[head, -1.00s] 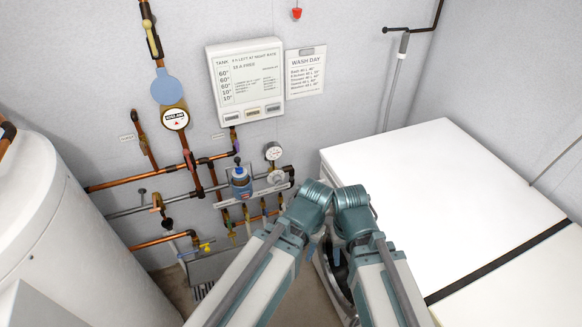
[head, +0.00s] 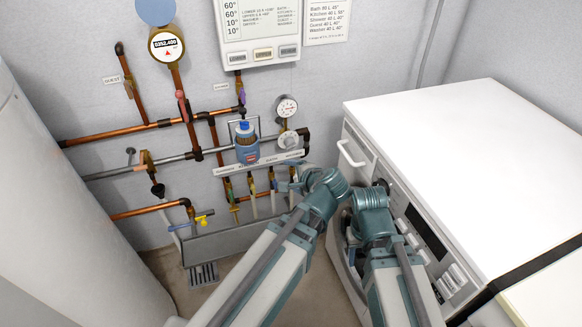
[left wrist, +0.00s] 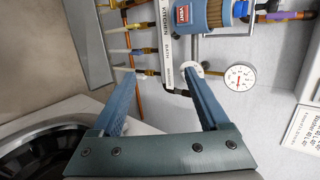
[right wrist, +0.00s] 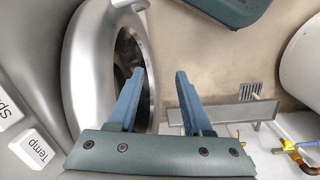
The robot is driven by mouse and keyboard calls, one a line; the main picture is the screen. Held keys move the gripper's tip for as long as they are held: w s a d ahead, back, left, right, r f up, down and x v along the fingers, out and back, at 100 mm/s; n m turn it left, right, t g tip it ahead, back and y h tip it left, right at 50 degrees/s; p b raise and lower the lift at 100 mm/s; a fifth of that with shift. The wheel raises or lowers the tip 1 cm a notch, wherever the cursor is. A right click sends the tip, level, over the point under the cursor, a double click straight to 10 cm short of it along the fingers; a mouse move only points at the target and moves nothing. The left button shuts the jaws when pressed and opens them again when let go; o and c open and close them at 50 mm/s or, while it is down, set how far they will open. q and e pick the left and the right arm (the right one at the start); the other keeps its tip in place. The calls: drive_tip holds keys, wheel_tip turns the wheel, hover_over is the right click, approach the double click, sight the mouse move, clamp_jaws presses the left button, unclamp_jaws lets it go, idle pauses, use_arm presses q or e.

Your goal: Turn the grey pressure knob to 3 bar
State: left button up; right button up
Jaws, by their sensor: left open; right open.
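The grey pressure knob (head: 288,140) is on the pipe just below a round dial gauge (head: 287,106), right of a blue-topped filter or pump unit (head: 246,142). In the left wrist view the knob (left wrist: 196,68) is partly hidden behind the right finger, beside the gauge (left wrist: 240,77). My left gripper (left wrist: 160,78) is open and empty; that finger overlaps the knob in the picture, and I cannot tell whether they touch. My right gripper (right wrist: 160,73) is open and empty, facing the washer door and floor.
A white washing machine (head: 470,150) stands close on the right, its round door (right wrist: 90,70) beside my right gripper. Copper pipes (head: 130,130) and small valves cross the wall. A grey trough (head: 235,238) runs below. A white tank (head: 60,220) is at left.

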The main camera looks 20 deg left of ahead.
use_arm(q)
drive_tip(key=w+a+f+m+t+y+b, duration=0.1)
drive_tip(key=w+f+m+t+b, duration=0.35)
drive_tip(key=b, duration=0.45)
drive_tip(key=m+t+b, duration=0.4)
drive_tip(key=m+b, duration=0.2)
drive_tip(key=b, duration=0.3)
approach(291, 148)
drive_tip(key=shift+g, duration=0.25)
drive_tip(key=x, duration=1)
drive_tip(key=shift+w+r, duration=0.3)
drive_tip(key=shift+r, duration=0.05)
use_arm(e)
wheel_tip(291, 148, down, 20)
drive_tip(key=shift+f, duration=0.2)
use_arm(q)
clamp_jaws()
